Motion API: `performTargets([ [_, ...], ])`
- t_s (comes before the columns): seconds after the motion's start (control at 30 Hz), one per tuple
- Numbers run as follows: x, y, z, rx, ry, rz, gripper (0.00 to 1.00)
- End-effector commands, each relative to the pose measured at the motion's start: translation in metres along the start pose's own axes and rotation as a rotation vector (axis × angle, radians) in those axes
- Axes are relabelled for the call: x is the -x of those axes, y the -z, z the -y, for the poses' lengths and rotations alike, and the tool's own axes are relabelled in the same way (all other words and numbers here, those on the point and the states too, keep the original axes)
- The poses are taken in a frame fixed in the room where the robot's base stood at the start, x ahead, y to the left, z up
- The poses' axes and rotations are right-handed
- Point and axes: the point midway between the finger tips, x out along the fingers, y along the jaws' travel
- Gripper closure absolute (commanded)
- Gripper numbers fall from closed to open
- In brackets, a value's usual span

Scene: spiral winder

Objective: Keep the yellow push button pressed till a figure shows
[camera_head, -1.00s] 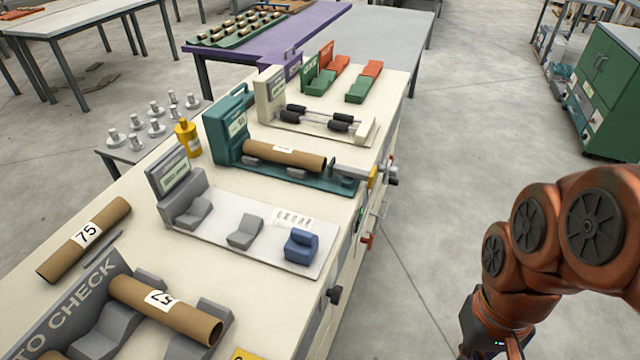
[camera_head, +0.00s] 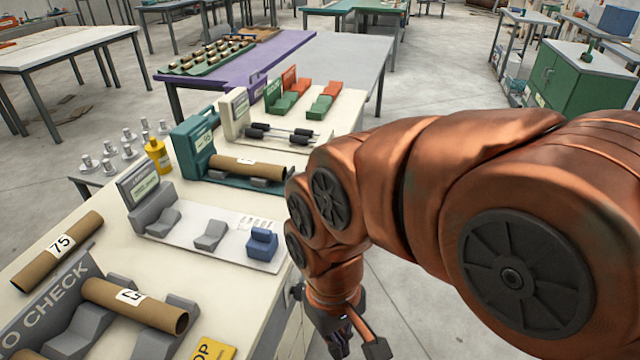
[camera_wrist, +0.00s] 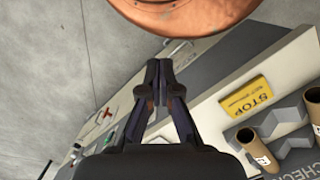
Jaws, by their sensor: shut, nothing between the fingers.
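No yellow push button can be made out now; the front of the bench (camera_head: 255,320) near the teal machine (camera_head: 192,137) is hidden behind my arm in the head view. The teal machine holds a cardboard tube (camera_head: 235,166), and the writing on its display is too small to read. My gripper (camera_wrist: 160,68) is shut and empty in the wrist view, pointing along the bench's front side. In the head view my gripper (camera_head: 345,342) is low, off the bench's right edge, partly cut by the frame.
A yellow STOP sign (camera_wrist: 246,96) lies on the bench top beside grey cradles. A red cross-shaped handle (camera_wrist: 104,114) is on the bench front. A grey machine (camera_head: 150,207) with a blue block (camera_head: 262,243) stands on top. Open floor (camera_wrist: 40,70) lies alongside the bench.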

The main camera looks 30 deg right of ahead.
Motion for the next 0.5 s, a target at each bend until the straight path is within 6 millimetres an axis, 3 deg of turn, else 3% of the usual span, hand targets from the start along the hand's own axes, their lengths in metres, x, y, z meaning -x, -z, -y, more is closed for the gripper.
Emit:
performTargets([
  [0.3, 0.0, 0.004, 0.004, -0.011, 0.015, 0.005, 1.0],
  [0.5, 0.005, 0.029, 0.029, -0.088, 0.127, 0.038, 1.0],
])
